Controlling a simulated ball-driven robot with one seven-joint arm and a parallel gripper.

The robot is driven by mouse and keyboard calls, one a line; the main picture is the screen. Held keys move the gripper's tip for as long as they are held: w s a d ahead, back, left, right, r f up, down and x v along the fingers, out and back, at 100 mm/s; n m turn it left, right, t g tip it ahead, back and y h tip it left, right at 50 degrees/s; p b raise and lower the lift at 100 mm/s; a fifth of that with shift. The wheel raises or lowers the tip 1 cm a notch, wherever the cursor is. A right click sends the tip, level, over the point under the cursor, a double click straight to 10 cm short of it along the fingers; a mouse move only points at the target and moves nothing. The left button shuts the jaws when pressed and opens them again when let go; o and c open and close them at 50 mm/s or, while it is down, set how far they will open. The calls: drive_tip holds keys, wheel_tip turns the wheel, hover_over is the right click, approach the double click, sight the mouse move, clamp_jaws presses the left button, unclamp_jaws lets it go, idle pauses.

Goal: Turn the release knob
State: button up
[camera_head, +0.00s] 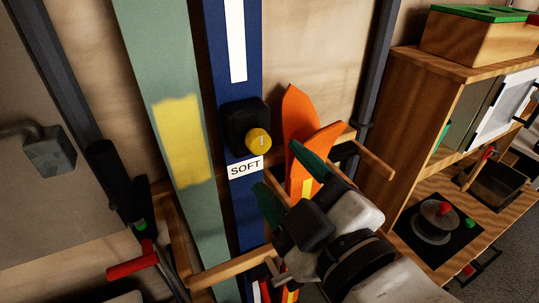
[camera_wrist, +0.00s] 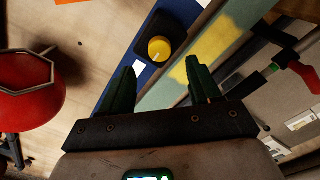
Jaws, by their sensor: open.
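The yellow release knob (camera_head: 258,141) sits on a black housing (camera_head: 243,123) on a dark blue vertical board, above a white label reading SOFT (camera_head: 244,167). The knob (camera_wrist: 159,49) also shows in the wrist view, beyond and between the fingertips. My gripper (camera_head: 285,172) is below and to the right of the knob in the head view. Its two dark green fingers (camera_wrist: 158,80) are spread apart with nothing between them. The fingers are apart from the knob.
Orange skis (camera_head: 301,117) stand right of the blue board, close to my gripper. A green board with a yellow patch (camera_head: 183,140) stands left. A red container (camera_wrist: 27,90) shows at the left of the wrist view. A wooden shelf unit (camera_head: 427,95) stands right.

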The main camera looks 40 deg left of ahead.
drive_tip(key=p+v, duration=0.4)
drive_tip(key=shift+d+p, duration=0.1)
drive_tip(key=shift+p, duration=0.3)
idle(0.4)
